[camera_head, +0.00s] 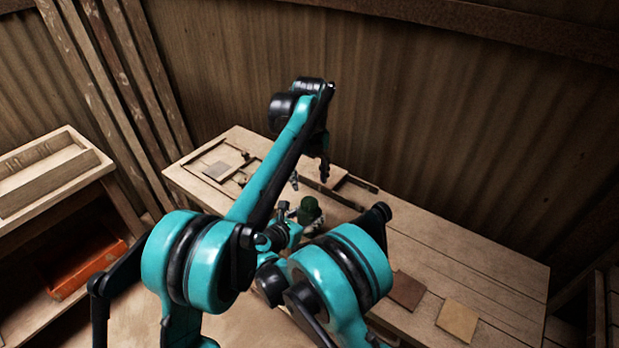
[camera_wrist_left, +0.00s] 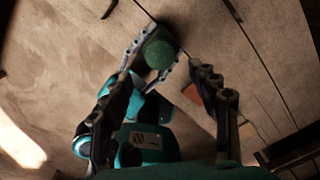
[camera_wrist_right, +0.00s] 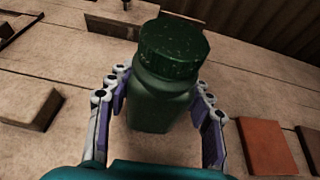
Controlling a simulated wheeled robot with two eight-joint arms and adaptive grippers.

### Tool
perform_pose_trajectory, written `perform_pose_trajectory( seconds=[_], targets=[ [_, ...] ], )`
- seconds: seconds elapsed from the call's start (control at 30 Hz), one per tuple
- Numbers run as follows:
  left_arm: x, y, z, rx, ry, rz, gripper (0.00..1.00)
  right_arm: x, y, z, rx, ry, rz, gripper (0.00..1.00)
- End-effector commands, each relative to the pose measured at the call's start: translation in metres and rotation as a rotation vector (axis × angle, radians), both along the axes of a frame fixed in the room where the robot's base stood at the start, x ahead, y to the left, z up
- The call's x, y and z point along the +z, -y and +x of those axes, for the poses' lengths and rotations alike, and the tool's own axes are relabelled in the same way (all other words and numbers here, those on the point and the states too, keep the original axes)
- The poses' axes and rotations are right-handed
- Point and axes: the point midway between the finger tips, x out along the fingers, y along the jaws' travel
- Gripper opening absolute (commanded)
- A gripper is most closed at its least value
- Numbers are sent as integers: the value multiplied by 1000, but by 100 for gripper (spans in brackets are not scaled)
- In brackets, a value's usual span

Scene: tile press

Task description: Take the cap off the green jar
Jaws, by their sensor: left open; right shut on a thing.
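The green jar (camera_wrist_right: 160,105) stands upright in the right wrist view, its dark green ridged cap (camera_wrist_right: 173,50) on top. My right gripper (camera_wrist_right: 162,88) is shut on the jar's body, one finger on each side, below the cap. My left gripper (camera_head: 309,178) is open and empty above the jar, pointing down. In the left wrist view the round cap top (camera_wrist_left: 159,54) shows beyond and between the open left fingers. Whether the jar touches the table is unclear.
The wooden workbench (camera_head: 480,275) carries a brown tile (camera_head: 405,290) and a tan tile (camera_head: 457,319) at the right. A wooden frame with a grey tile (camera_head: 217,170) lies at the left end. An orange tray (camera_head: 88,268) sits in a shelf unit at the far left.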

Motion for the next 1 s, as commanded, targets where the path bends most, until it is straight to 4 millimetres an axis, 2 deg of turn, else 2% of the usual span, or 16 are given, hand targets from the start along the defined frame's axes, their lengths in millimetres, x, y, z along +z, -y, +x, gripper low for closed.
perform_pose_trajectory(
  seconds=[0.1,0.23,0.37,0.7,0.83,1.0],
  targets=[
    [0,0,0,-127,0,0,60,0,0,0,0,-1,1,0],
    [-3,0,0,-194,0,-1,60,0,0,0,0,-1,1,0],
    [-16,0,0,-206,0,-1,60,0,0,0,0,-1,1,0],
    [-67,0,0,-203,0,-1,60,0,0,0,0,-1,1,0],
    [-77,0,0,-202,0,-1,60,0,0,0,0,-1,1,0],
    [-81,0,0,-202,0,-1,60,0,0,0,0,-1,1,0]
  ],
)
